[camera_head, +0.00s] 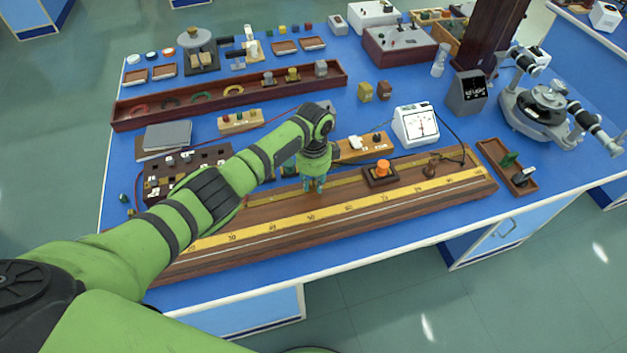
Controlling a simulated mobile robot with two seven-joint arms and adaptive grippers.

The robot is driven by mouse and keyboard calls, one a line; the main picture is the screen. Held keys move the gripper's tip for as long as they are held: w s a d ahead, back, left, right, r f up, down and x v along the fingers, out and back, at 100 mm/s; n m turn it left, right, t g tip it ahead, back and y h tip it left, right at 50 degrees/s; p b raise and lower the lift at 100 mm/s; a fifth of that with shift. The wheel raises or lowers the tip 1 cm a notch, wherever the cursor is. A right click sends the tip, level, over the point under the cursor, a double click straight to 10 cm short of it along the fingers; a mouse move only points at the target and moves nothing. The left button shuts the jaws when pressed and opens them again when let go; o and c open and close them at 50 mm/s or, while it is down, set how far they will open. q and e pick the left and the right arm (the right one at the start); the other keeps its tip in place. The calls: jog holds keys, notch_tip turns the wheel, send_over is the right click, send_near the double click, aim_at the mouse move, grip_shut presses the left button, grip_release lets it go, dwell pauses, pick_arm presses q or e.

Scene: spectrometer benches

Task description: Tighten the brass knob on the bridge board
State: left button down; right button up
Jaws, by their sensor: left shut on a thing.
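The bridge board (330,230) is a long wooden board with a yellow scale, lying along the front of the blue bench. My left arm reaches across its left part from the lower left. My left gripper (314,186) points down at the board, near the middle of its length and behind the yellow scale. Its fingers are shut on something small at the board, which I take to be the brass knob. The knob itself is hidden by the fingers, so I cannot see how far it is turned. My right gripper is not in view.
An orange knob on a dark block (381,172) stands right of my gripper. Behind are a white meter (416,124) and a long wooden tray (140,116). A small wooden tray (493,150) lies off the board's right end.

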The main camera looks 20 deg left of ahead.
aim_at(313, 183)
pick_arm(q)
jog(key=c, duration=1.1)
grip_release()
jog(key=shift+o, duration=0.2)
notch_tip(313, 183, up, 12)
